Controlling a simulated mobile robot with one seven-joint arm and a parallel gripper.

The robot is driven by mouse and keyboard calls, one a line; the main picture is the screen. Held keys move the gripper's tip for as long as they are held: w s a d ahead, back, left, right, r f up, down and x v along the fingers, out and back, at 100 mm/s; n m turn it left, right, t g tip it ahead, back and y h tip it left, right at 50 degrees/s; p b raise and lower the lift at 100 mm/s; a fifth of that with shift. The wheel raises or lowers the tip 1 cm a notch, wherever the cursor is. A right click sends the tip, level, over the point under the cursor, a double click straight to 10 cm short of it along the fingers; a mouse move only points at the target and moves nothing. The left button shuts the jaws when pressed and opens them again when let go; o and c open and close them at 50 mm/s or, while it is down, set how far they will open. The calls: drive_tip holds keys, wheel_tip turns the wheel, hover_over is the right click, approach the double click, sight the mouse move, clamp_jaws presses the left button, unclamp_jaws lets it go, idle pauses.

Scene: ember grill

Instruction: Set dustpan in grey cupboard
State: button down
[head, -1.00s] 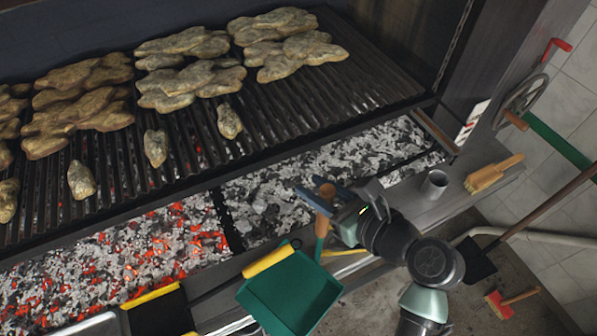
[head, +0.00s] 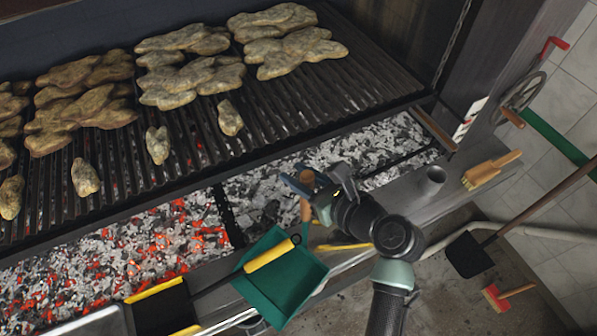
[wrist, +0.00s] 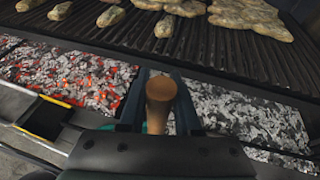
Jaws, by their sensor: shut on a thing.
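The dustpan has a green pan (head: 285,285) and a brown wooden handle (head: 305,210). My gripper (head: 308,184) is shut on the handle, in front of the ember bed. The pan hangs below and left of it, over the front ledge. In the wrist view the handle's rounded end (wrist: 160,90) stands between my two fingers, and most of the pan is hidden behind the gripper body. No grey cupboard can be made out for certain. A dark, yellow-edged recess or panel (head: 162,312) is at the lower left; I cannot tell whether it belongs to the cupboard.
A black rod with a yellow grip (head: 272,253) crosses the pan in the picture. Glowing coals (head: 150,255) and a grill with meat lie behind. A shovel (head: 468,255) leans nearby.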

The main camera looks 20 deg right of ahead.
drive_tip(key=c, duration=0.6)
unclamp_jaws()
drive_tip(key=shift+f, duration=0.1)
drive_tip(key=b+v, duration=0.1)
drive_tip(key=v, duration=1)
drive_tip(key=shift+b, duration=0.4)
drive_tip(key=shift+o, duration=0.4)
drive_tip(key=shift+s+d+r, duration=0.1)
drive_tip(key=shift+s+r, duration=0.15)
drive_tip(key=shift+s, duration=0.25)
drive_tip(key=shift+f, duration=0.1)
